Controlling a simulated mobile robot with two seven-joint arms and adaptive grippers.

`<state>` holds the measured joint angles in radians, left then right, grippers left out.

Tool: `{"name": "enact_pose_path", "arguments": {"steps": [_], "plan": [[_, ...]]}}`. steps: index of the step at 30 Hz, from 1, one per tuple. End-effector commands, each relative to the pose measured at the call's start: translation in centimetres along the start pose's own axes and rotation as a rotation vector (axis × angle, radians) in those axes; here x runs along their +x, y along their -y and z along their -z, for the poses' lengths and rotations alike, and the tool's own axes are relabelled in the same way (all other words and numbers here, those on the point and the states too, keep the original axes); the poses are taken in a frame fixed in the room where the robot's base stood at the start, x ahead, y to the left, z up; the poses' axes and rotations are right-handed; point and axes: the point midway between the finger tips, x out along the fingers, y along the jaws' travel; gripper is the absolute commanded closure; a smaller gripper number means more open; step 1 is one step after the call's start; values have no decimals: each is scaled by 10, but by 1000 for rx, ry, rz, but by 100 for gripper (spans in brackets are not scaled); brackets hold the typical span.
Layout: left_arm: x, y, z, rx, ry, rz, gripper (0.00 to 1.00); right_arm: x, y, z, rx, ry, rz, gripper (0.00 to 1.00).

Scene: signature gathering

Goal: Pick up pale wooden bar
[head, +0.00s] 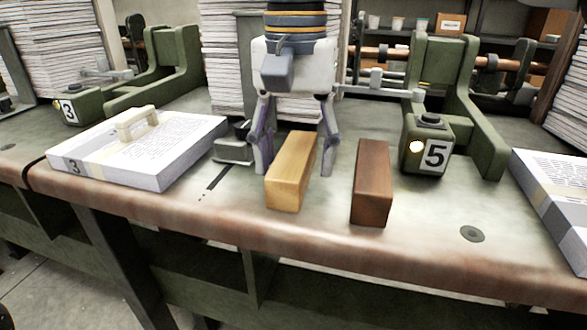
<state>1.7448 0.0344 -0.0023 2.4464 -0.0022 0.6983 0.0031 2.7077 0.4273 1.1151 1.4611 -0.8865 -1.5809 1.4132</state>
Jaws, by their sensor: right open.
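The pale wooden bar (291,175) lies on the green-grey bench near its front edge, its long side running away from me. My right gripper (295,172) points down at the far part of this bar. Its two fingers are spread wide, one to the left of the bar and one to the right, with a visible gap on the right side. I cannot tell whether the left finger touches the bar, since the bar hides part of it. A dark brown wooden bar (372,185) lies just to the right, apart from the gripper. My left gripper is not in view.
A bound paper stack (140,150) with a pale handle-shaped piece on top lies left; another stack (560,195) lies right. Green clamp stands marked 3 (75,108) and 5 (430,150) stand on the bench (330,240). Tall paper piles stand behind.

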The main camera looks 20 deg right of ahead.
Motion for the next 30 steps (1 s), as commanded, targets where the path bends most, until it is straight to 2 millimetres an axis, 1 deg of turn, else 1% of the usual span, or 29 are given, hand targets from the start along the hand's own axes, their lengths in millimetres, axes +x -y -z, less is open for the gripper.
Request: {"name": "enact_pose_path", "arguments": {"steps": [1, 2, 7, 8, 9, 11, 12, 14, 15, 22, 25, 28, 29, 30], "plan": [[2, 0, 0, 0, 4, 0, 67, 5, 0, 0, 0, 3, 1, 43], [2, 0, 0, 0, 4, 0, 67, 6, 0, 0, 0, 2, 2, 43], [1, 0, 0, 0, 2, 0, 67, 4, 0, 0, 0, -2, 3, 43], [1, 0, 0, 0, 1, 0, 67, 4, 0, 0, 0, -2, 3, 46], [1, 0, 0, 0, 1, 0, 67, 4, 0, 0, 0, -2, 3, 55], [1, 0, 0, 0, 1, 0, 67, 4, 0, 0, 0, -1, 3, 68], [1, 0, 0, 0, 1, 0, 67, 4, 0, 0, 0, -1, 2, 77], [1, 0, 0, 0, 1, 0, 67, 4, 0, 0, 0, -1, 2, 91], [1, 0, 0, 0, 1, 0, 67, 4, 0, 0, 0, -1, 2, 95], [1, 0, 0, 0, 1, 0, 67, 4, 0, 0, 0, -1, 2, 95], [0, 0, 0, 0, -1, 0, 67, 0, 0, 0, 0, -3, 2, 95], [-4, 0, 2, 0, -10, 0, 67, -14, 0, 0, 2, -7, 5, 95], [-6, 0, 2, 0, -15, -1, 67, -21, 0, 0, 2, -10, 5, 95], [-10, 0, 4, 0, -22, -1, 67, -32, 0, 0, 3, -13, 6, 95]]}}
